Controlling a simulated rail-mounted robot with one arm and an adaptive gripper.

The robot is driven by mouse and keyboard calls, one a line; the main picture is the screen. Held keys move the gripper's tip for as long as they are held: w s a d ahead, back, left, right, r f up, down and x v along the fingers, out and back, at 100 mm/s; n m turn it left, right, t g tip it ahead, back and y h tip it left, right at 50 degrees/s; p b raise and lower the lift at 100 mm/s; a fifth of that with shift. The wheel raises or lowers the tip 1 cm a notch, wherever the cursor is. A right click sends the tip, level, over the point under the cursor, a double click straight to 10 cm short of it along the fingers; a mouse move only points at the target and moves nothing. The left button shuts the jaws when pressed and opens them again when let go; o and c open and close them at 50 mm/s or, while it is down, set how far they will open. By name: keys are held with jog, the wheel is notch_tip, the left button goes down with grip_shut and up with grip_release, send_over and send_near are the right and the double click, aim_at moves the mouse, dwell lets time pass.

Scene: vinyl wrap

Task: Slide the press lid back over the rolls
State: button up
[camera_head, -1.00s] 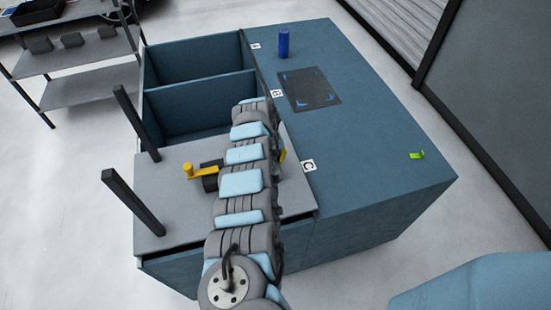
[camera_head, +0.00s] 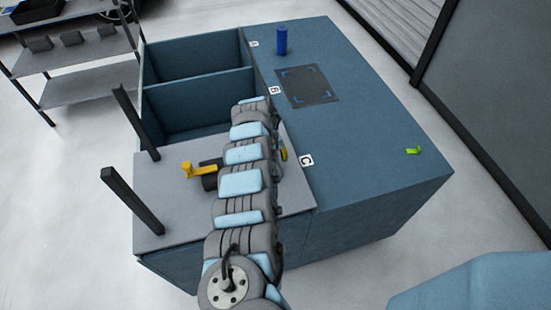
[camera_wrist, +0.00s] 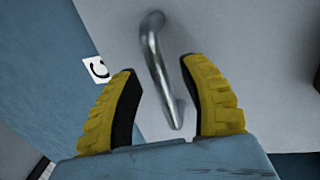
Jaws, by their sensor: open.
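The press lid (camera_head: 180,220) is a flat grey panel covering the front part of the blue bench, beside the C label. A bent silver bar handle (camera_wrist: 152,50) stands on a grey surface in the wrist view. My gripper (camera_wrist: 159,65) is open, with its yellow fingers on either side of the handle. A gap shows on both sides, so the fingers are not closed on it. In the head view my arm hides the handle and most of the gripper; one yellow fingertip shows right of the arm. No rolls are visible.
Two black posts (camera_head: 133,200) rise at the lid's left side. A yellow-and-black fitting (camera_head: 206,168) sits left of my arm. Two open bins (camera_head: 200,95) lie behind the lid. A blue cylinder (camera_head: 281,41), dark mat (camera_head: 307,86) and small green piece (camera_head: 413,150) are on the bench top.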

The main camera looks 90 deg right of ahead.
notch_tip(320, 180, up, 12)
jog(key=w, duration=0.2)
jog(key=shift+a+f, duration=0.15)
jog(key=shift+a, duration=0.2)
jog(key=shift+w, duration=0.1)
dwell(0.3)
